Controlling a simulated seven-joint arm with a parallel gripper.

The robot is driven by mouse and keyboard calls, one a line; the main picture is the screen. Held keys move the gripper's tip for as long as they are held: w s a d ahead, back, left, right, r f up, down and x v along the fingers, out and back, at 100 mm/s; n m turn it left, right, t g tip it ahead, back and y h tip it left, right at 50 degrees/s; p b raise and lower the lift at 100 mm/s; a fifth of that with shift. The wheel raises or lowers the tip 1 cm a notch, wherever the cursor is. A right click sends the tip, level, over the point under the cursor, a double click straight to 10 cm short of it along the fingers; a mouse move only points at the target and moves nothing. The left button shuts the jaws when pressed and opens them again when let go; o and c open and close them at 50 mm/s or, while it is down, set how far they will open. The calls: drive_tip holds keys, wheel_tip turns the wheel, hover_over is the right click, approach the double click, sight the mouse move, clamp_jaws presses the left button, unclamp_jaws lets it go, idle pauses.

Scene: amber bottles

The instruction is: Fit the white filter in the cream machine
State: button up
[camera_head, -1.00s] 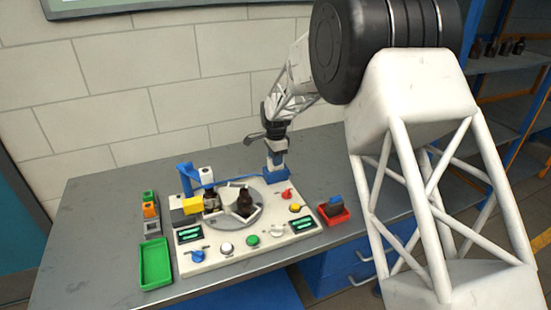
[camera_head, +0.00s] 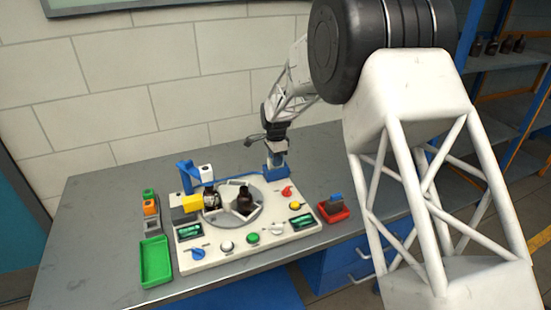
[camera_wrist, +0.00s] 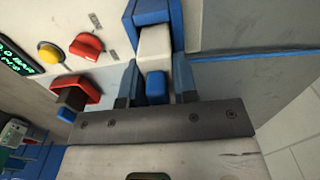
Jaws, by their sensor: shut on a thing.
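The cream machine (camera_head: 215,257) stands on the grey bench, with dark bottles (camera_head: 245,200) on its round plate. My gripper (camera_head: 277,153) is above the blue housing (camera_head: 276,172) at the machine's back right corner. In the wrist view my gripper (camera_wrist: 155,88) is shut on the white filter (camera_wrist: 155,45), a white block with a blue tab between the fingers. The filter's far end is at the mouth of the blue housing (camera_wrist: 150,12). How deep it sits inside is hidden.
A red tray (camera_head: 336,217) with a grey-blue block stands right of the machine. A green tray (camera_head: 155,262) and small coloured blocks (camera_head: 150,208) are at its left. A blue post and yellow block (camera_head: 192,203) rise at the machine's left. The bench behind is clear.

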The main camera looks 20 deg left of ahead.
drive_tip(key=shift+f, duration=0.65)
drive_tip(key=o, duration=1.3)
drive_tip(key=shift+f, duration=0.1)
drive_tip(key=shift+o, duration=0.2)
drive_tip(key=shift+r, duration=0.2)
drive_tip(key=shift+r, duration=2.85)
